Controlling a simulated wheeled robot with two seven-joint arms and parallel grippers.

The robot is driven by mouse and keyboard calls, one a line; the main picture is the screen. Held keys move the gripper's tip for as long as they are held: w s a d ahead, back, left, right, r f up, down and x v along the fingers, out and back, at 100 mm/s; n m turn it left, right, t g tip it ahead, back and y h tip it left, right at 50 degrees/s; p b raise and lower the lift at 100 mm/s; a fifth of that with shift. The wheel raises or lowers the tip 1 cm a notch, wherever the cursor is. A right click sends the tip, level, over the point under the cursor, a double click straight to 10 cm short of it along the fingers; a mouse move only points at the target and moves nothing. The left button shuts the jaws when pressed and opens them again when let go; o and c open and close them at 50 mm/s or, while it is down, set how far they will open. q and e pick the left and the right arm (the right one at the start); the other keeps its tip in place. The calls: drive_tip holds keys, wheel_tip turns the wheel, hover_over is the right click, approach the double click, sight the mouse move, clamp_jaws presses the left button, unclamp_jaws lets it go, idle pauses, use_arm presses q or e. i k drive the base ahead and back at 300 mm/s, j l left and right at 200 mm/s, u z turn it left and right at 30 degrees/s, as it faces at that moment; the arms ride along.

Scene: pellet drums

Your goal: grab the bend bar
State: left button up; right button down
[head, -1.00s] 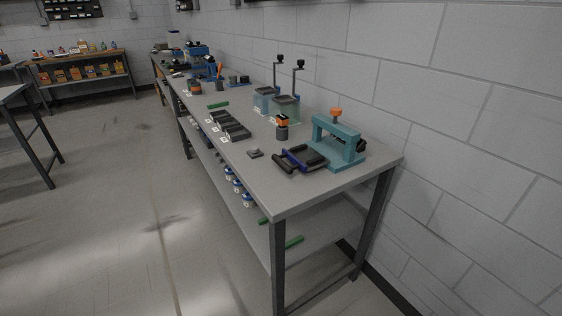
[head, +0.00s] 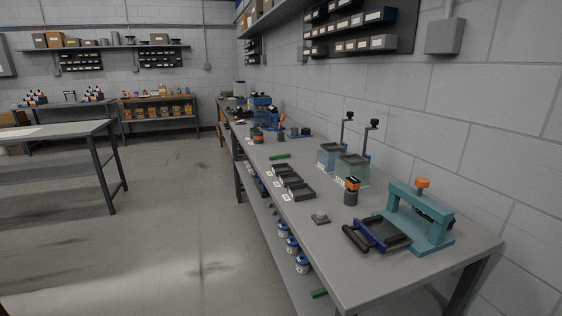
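No part carries a readable name, so I cannot tell for sure which one is the bend bar. A short green bar (head: 280,156) lies flat on the long grey bench, beyond the black trays. Another green piece (head: 319,293) shows low down at the bench's lower shelf, partly cut off by the bench top. A blue frame with black padded handles (head: 376,235) lies at the near end, beside a teal press (head: 420,215) with an orange knob. Neither of my grippers is in view.
The grey bench (head: 365,285) runs along the right wall. On it stand black trays (head: 290,184), clear bins (head: 351,170), an orange-topped cylinder (head: 351,192) and a small grey block (head: 320,219). A second table (head: 60,135) stands left. The floor between is clear.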

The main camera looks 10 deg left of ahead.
sight(272, 157)
drive_tip(key=i+j, duration=1.15)
drive_tip(key=j, duration=0.15)
drive_tip(key=j+z, duration=0.2)
drive_tip(key=z, duration=0.2)
drive_tip(key=i+j+z, duration=0.1)
drive_tip(key=z, duration=0.3)
drive_tip(key=j+z, duration=0.5)
drive_tip(key=z, duration=0.25)
